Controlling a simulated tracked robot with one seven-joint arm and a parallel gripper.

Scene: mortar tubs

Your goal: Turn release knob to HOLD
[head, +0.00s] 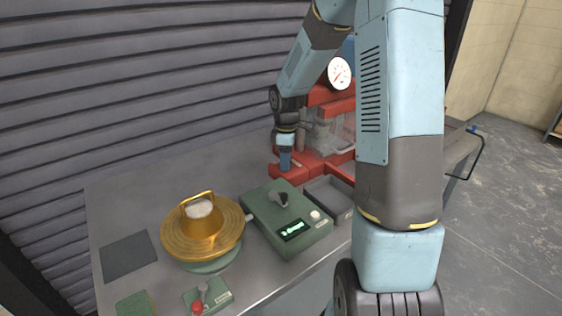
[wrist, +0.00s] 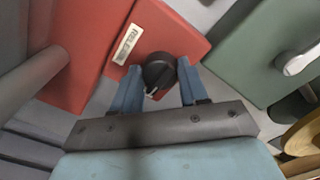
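The release knob (wrist: 159,71) is round and black with a pale pointer mark towards the lower left in the wrist view. It sits on a red base plate (wrist: 188,30) beside a pale label (wrist: 128,45) that seems to read RELEASE. My gripper (wrist: 157,76) has its two blue fingers apart, one on each side of the knob; firm contact does not show. In the head view my gripper (head: 285,166) points down at the red base's left end (head: 283,172) and hides the knob. The HOLD marking cannot be made out.
A green box (head: 287,221) with a lever and lit display stands close to the base. Beside it are a grey tray (head: 330,199) and a brass disc with handle (head: 203,233). A small green box with a red knob (head: 208,295) is at the front. A gauge (head: 340,73) rises behind.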

